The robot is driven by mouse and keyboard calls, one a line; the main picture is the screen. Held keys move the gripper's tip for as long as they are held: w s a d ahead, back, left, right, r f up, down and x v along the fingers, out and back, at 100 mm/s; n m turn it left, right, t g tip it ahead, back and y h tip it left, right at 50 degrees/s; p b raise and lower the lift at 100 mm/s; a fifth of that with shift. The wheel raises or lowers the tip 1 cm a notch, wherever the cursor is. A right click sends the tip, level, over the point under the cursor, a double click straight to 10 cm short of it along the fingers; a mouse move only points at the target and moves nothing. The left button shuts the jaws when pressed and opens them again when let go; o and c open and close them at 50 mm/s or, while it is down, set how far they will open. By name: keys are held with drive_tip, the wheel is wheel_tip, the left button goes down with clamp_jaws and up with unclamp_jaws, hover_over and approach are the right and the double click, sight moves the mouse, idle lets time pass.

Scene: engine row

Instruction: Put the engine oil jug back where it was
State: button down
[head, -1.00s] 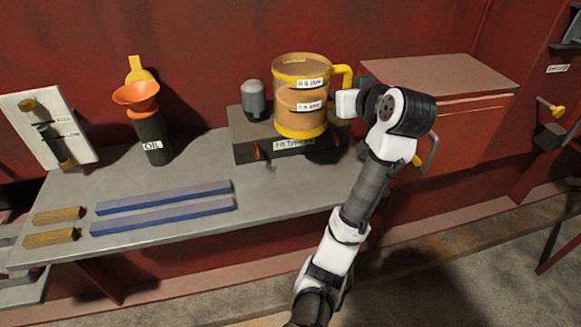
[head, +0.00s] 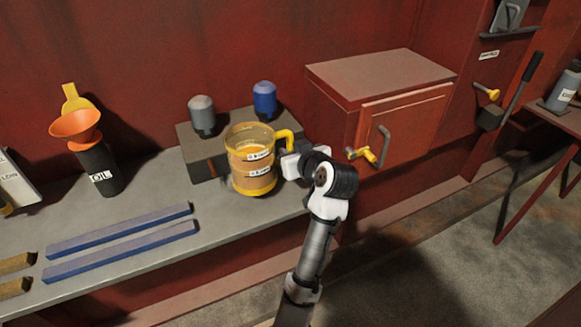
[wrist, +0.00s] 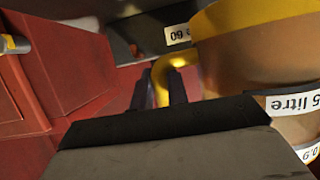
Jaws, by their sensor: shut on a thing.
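The engine oil jug (head: 252,168) is an amber, see-through measuring jug with a yellow rim, base and handle. It looks upright, in front of the dark block on the bench (head: 150,190). I cannot tell whether its base touches the bench. My gripper (head: 289,158) is at its right side, shut on the yellow handle (head: 285,138). In the wrist view the fingers (wrist: 160,92) are at the yellow handle (wrist: 172,64), and the jug's amber wall (wrist: 260,65) with a "5 litre" label fills the right. The fingertips are partly hidden in the head view.
The dark block (head: 205,167) bears a grey filter (head: 202,115) and a blue filter (head: 264,100). An oil bottle (head: 100,172) with an orange funnel (head: 75,128) stands left. Blue bars (head: 120,230) lie in front. A red cabinet (head: 390,125) stands right. Bare bench lies left of the jug.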

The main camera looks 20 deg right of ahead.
drive_tip(key=shift+f, duration=2.65)
drive_tip(key=c, duration=1.4)
unclamp_jaws()
drive_tip(key=shift+f, duration=0.15)
drive_tip(key=b+v, duration=0.1)
drive_tip(key=v, duration=1.1)
drive_tip(key=shift+d, duration=0.1)
